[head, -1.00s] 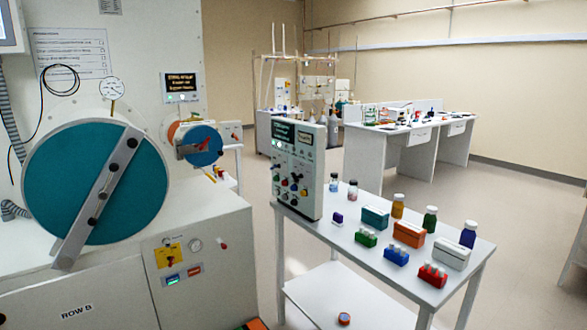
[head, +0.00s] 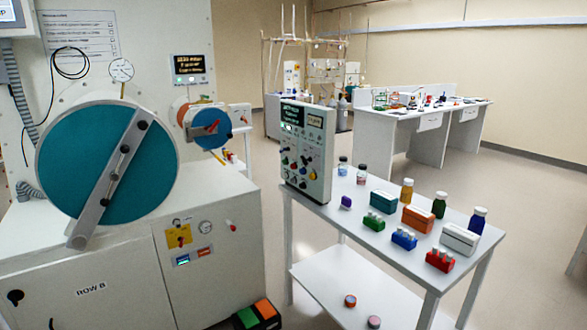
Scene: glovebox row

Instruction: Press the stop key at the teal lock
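A large round teal door (head: 70,160) with a grey diagonal clamp bar (head: 113,180) closes the port on the white cabinet at the left. Below and right of it, the cabinet front carries a yellow plate with a dark knob (head: 179,236), a small blue-lit key (head: 183,261), a red-orange key (head: 205,251), a round gauge (head: 206,227) and a small red knob (head: 232,226). Lettering on the keys is too small to read, so I cannot tell which is the stop key. Neither of my grippers is in view.
A green-and-orange pedal box (head: 257,315) lies on the floor by the cabinet. A white cart (head: 345,220) at the right holds a control panel (head: 306,150), bottles and racks. Floor shows between cabinet and cart.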

